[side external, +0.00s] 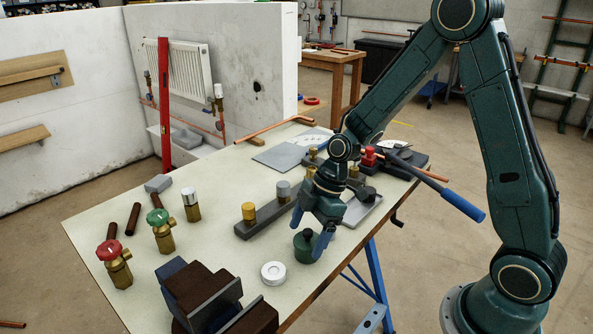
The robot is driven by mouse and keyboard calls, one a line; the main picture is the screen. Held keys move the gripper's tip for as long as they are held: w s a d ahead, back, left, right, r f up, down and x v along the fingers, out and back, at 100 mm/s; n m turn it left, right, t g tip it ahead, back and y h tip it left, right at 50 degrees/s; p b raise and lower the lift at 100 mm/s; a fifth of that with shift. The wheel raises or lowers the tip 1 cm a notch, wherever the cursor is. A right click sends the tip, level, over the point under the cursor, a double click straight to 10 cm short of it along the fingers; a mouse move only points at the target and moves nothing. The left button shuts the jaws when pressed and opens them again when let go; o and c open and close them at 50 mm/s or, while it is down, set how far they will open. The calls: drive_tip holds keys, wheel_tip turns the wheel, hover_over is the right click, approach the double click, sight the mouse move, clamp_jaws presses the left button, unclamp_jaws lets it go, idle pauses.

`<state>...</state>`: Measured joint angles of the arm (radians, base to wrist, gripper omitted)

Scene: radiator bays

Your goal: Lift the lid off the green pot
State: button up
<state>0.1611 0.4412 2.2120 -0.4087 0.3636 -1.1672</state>
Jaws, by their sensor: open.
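The green pot (304,250) stands upright on the table near its right front edge. It is dark green and its top shows a small knob-like lid, partly covered by my gripper. My gripper (311,233) points down over the pot with its blue fingers apart. One finger is above and behind the pot, the other is at its right side. I cannot tell whether either finger touches the pot or lid.
A white round piece (273,273) lies left of the pot. A grey block with brass caps (265,216) lies behind it. Brown blocks (200,292) stand at the front. Valves with red (114,262) and green (161,230) handwheels stand at the left. A blue-handled tool (462,205) overhangs the right edge.

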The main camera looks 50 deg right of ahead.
sight(308, 230)
drive_tip(key=c, duration=1)
drive_tip(key=shift+r, duration=0.1)
drive_tip(key=shift+c, duration=0.2)
wheel_tip(308, 230, up, 20)
idle(0.7)
